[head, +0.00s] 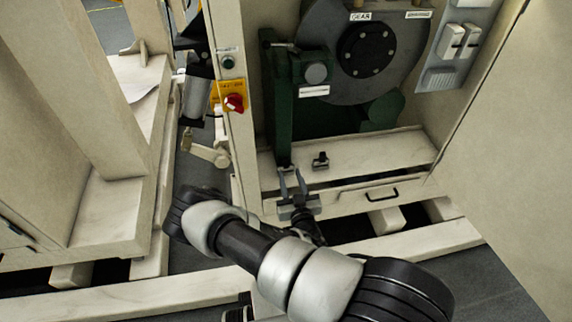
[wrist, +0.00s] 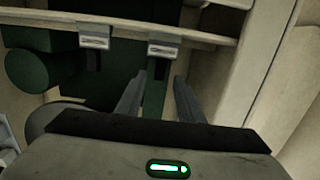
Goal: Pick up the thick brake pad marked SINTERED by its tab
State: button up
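My gripper (head: 292,174) is open at the front edge of the pale shelf under the green machine. In the wrist view its two fingers (wrist: 160,76) point at two small blocks that look like brake pads, each with a pale label and a dark tab. One pad (wrist: 165,48) lies in line with the gap between the fingers, its tab near the fingertips; I cannot tell whether they touch. The other pad (wrist: 94,42) is to the left, outside the fingers; in the head view it appears as a small dark block (head: 320,161) right of the gripper. The label lettering and thicknesses are unreadable.
A large grey disc (head: 400,75) and green machine (head: 284,125) stand behind the shelf (head: 375,150). A drawer with a black handle (head: 382,194) is below. A red switch (head: 233,103) on a yellow plate is at left. The shelf's right part is clear.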

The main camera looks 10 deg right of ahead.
aim_at(287, 164)
jog(key=shift+w+f+b, duration=0.15)
jog(key=shift+w+b, duration=0.3)
jog(key=shift+w, duration=1.1)
jog(key=shift+w+f+b, duration=0.1)
jog(key=shift+w+b, duration=0.35)
jog(key=shift+w, duration=1.1)
grip_shut()
jog(key=shift+r, duration=0.15)
